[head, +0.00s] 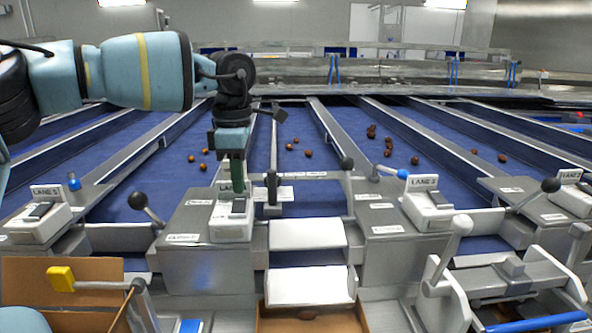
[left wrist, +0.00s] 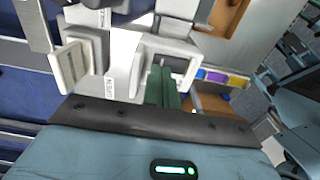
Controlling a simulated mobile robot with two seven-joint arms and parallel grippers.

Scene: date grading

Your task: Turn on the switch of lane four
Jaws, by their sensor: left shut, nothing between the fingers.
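The switch box (head: 230,222) in the middle of the front row is white, with a dark rocker (head: 238,206) on its sloped face. It stands between the boxes marked LANE 5 (head: 40,213) and LANE 3 (head: 428,205); my gripper covers its own label. My left gripper (head: 238,186) points down with its green fingers shut and empty, right at the top of the rocker. I cannot tell whether they touch it. In the left wrist view the green fingers (left wrist: 162,88) are in front of a white housing (left wrist: 172,52). The rocker's position is unclear. My right gripper is not in view.
Blue conveyor lanes (head: 300,147) with scattered dates run away behind the boxes. Black-knobbed levers (head: 138,201) stand close on both sides. Below are a white chute (head: 306,233) and a cardboard box (head: 30,272) at the lower left.

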